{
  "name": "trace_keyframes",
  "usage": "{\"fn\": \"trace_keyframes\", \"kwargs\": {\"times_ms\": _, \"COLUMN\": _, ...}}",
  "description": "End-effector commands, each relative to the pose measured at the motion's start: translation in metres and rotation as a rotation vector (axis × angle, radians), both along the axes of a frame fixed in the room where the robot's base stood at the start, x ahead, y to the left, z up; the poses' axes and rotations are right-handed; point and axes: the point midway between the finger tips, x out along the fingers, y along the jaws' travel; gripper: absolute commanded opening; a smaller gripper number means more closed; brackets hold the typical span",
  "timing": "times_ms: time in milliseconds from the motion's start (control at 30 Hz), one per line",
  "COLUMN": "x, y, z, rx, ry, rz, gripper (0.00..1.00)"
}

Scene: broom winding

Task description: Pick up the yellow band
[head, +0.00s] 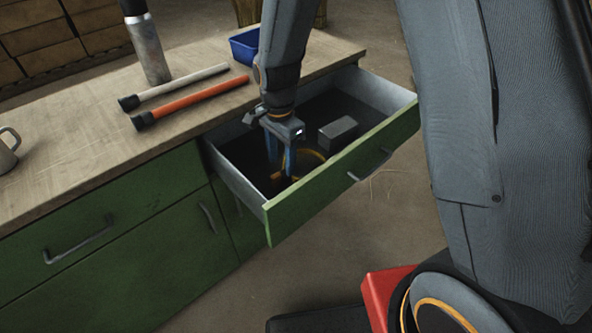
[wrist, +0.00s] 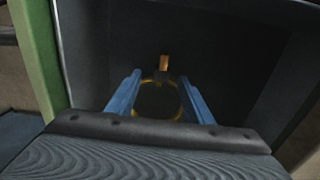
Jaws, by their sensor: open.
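The yellow band (head: 315,157) is a thin ring lying in the open drawer (head: 350,145) of the green cabinet. My gripper (head: 281,174) reaches down into the drawer, its blue fingers at the left part of the band. In the wrist view the band (wrist: 157,84) shows as a ring between the two open fingers (wrist: 158,88). A small orange-brown piece (wrist: 164,62) stands at the ring's far edge. I cannot tell whether the fingers touch the band. Nothing is held between them.
A grey block (head: 338,131) lies in the drawer to the right of the band. The drawer walls surround my gripper. On the worktop (head: 75,140) are an orange rod (head: 195,102), a pale rod (head: 180,85), a metal flask (head: 148,50), a blue bin (head: 245,46) and a mug (head: 7,152).

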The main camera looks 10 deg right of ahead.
Motion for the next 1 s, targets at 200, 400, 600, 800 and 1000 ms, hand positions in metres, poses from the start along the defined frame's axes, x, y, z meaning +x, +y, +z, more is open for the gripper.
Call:
{"fn": "trace_keyframes", "kwargs": {"times_ms": 200, "x": 0.003, "y": -0.004, "z": -0.019, "rx": -0.001, "ry": 0.003, "rz": 0.0, "gripper": 0.47}}
{"fn": "trace_keyframes", "kwargs": {"times_ms": 400, "x": 0.008, "y": -0.006, "z": -0.043, "rx": -0.001, "ry": 0.001, "rz": 0.001, "gripper": 0.47}}
{"fn": "trace_keyframes", "kwargs": {"times_ms": 600, "x": 0.009, "y": -0.006, "z": -0.055, "rx": 0.001, "ry": -0.001, "rz": 0.001, "gripper": 0.47}}
{"fn": "trace_keyframes", "kwargs": {"times_ms": 800, "x": 0.009, "y": -0.006, "z": -0.055, "rx": 0.001, "ry": -0.002, "rz": 0.001, "gripper": 0.47}}
{"fn": "trace_keyframes", "kwargs": {"times_ms": 1000, "x": 0.009, "y": -0.006, "z": -0.055, "rx": 0.001, "ry": -0.001, "rz": 0.001, "gripper": 0.15}}
